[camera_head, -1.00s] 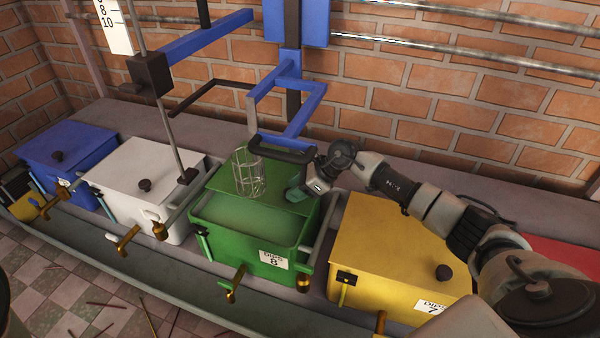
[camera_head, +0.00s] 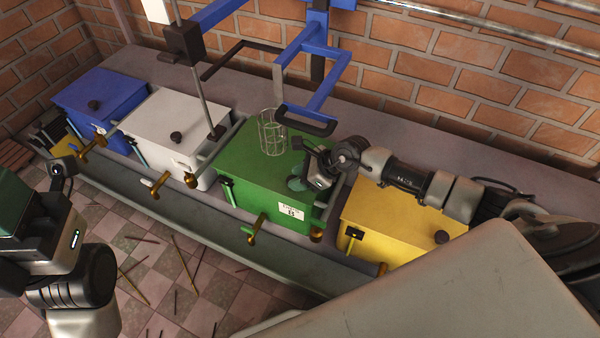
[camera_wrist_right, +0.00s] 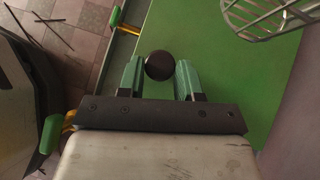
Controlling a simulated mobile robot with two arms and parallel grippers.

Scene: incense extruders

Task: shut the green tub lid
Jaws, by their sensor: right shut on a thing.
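The green tub (camera_head: 250,208) stands in the row of tubs, between the white and yellow ones. Its flat green lid (camera_head: 250,165) lies over the top, with no open gap showing at the front. My right gripper (camera_head: 300,183) is at the lid's right part, shut on the lid's dark round knob (camera_wrist_right: 159,65). The green fingers (camera_wrist_right: 160,78) hold the knob from both sides in the right wrist view. My left arm shows at the left of the head view, away from the tub; its fingertips are not clear.
A wire basket (camera_head: 271,132) stands or hangs over the lid's back part, under a blue frame (camera_head: 320,75). A white tub (camera_head: 165,135) and a yellow tub (camera_head: 400,215) flank the green one. Brass taps, such as this one (camera_head: 255,230), stick out in front.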

